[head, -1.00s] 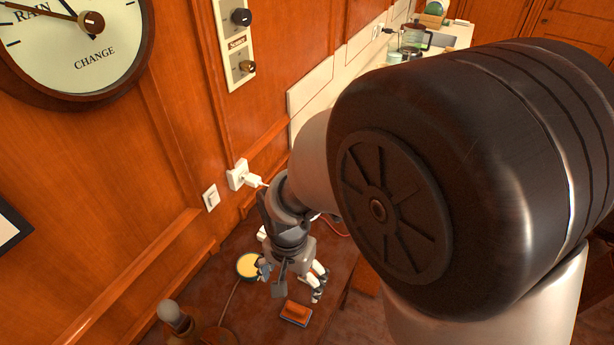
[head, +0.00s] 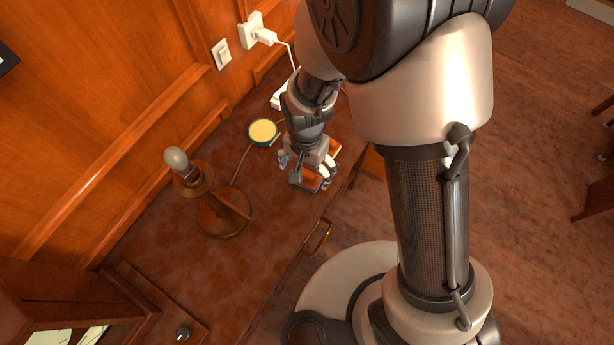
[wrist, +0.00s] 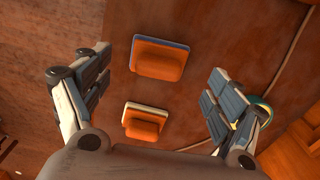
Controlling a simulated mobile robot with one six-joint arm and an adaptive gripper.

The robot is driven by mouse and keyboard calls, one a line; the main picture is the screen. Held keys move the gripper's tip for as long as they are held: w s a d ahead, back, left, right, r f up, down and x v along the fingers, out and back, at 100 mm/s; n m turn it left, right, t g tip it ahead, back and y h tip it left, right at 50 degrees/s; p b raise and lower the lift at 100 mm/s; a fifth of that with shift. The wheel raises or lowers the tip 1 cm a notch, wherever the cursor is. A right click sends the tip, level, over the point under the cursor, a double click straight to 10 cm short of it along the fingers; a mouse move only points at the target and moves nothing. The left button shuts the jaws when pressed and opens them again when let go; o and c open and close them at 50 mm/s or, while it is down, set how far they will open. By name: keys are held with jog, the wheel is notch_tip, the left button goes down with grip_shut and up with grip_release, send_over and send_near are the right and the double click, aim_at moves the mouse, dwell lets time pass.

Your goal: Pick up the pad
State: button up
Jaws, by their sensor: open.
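Two orange block-shaped pads lie on the brown desk top. One has a blue-grey base; this blue-edged pad (wrist: 160,58) is the larger in the wrist view and shows partly under my gripper in the head view (head: 311,182). The smaller-looking cream-based pad (wrist: 144,121) lies nearer the palm in the wrist view; an orange patch beside my gripper in the head view seems to be it. My gripper (wrist: 160,72) is open and empty above them, fingers spread to either side. In the head view my gripper (head: 307,172) hides parts of both.
A round teal-rimmed tin with a yellow top (head: 263,132) stands left of my gripper. A lamp with a bare bulb (head: 178,162) and a cord stands farther left. The wall with a switch (head: 221,53) and plug is behind. The desk's front edge has a brass handle (head: 318,237).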

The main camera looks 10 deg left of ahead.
aim_at(307, 173)
notch_tip(307, 173, down, 4)
jog(key=shift+d+r+b, duration=0.1)
jog(key=shift+b, duration=0.6)
jog(key=shift+r, duration=0.1)
jog(key=shift+c, duration=0.5)
jog(key=c, duration=1.2)
